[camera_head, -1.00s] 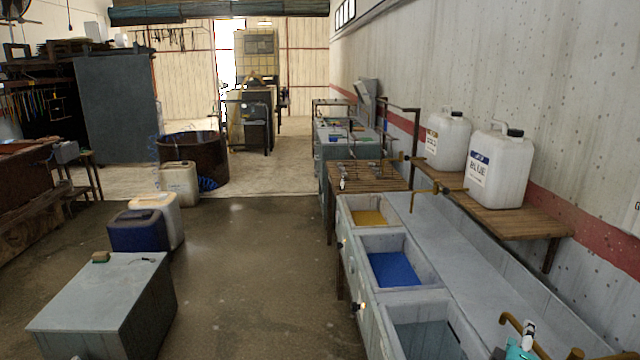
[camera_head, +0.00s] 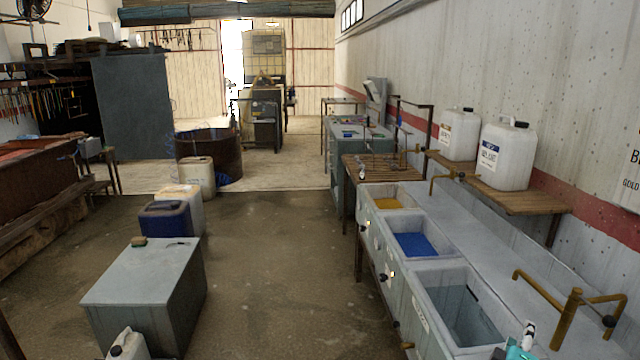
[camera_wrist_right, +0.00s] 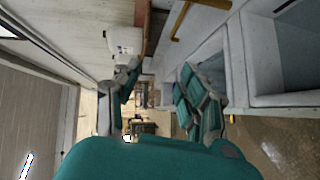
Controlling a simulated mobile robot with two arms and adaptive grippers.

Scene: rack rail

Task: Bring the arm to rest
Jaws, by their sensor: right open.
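My right gripper (camera_head: 514,346) shows only in part at the bottom edge of the head view, in front of the nearest sink basin (camera_head: 435,320). In the right wrist view, its two teal and grey fingers (camera_wrist_right: 162,95) stand wide apart with nothing between them. The wrist picture is turned on its side, and the large teal body of my gripper fills its lower middle. My left gripper is in neither view.
A row of sinks with brass taps (camera_head: 565,318) runs along the right wall. A wooden shelf (camera_head: 527,204) holds two white canisters (camera_head: 507,155). A grey cabinet (camera_head: 140,280) and several containers stand left. The floor (camera_head: 275,290) between is clear.

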